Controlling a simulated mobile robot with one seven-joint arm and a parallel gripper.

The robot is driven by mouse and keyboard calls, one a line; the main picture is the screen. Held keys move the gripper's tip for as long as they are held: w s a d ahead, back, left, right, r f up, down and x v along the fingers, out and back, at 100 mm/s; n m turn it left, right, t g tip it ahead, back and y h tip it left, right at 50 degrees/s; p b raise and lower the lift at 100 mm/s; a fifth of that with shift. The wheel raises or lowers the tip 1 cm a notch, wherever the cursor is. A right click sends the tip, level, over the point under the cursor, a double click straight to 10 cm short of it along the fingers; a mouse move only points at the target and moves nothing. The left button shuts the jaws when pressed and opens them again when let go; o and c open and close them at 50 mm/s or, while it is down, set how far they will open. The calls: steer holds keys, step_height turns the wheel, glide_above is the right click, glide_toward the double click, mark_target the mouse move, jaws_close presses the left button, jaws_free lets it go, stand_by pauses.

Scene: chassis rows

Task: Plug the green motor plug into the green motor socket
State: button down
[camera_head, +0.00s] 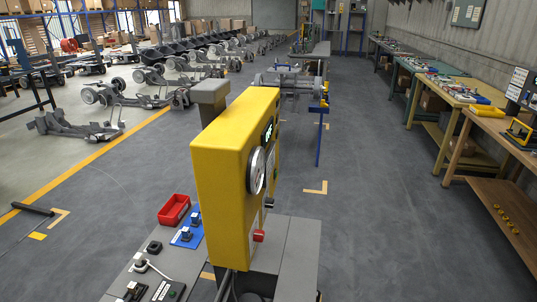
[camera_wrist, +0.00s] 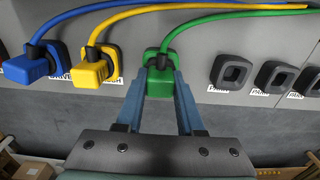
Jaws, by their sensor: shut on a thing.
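In the wrist view my gripper (camera_wrist: 162,79) is shut on the green motor plug (camera_wrist: 160,61), one blue finger on each side. A green cable (camera_wrist: 215,19) runs from the plug up and to the right. The plug is at or in front of a grey panel (camera_wrist: 203,53). I cannot tell whether it sits in a socket. The gripper is not visible in the head view.
Left of the green plug are a yellow plug (camera_wrist: 91,70) and a blue plug (camera_wrist: 28,67) with cables. Right are black park sockets (camera_wrist: 231,72), empty. In the head view a yellow box (camera_head: 220,165) stands close in front; benches (camera_head: 470,100) line the right.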

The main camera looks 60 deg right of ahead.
steer(key=shift+f, duration=0.3)
steer(key=shift+c, duration=2.2)
jaws_free()
steer(key=shift+r, duration=0.15)
step_height(320, 180, up, 13)
steer(key=p, duration=0.1)
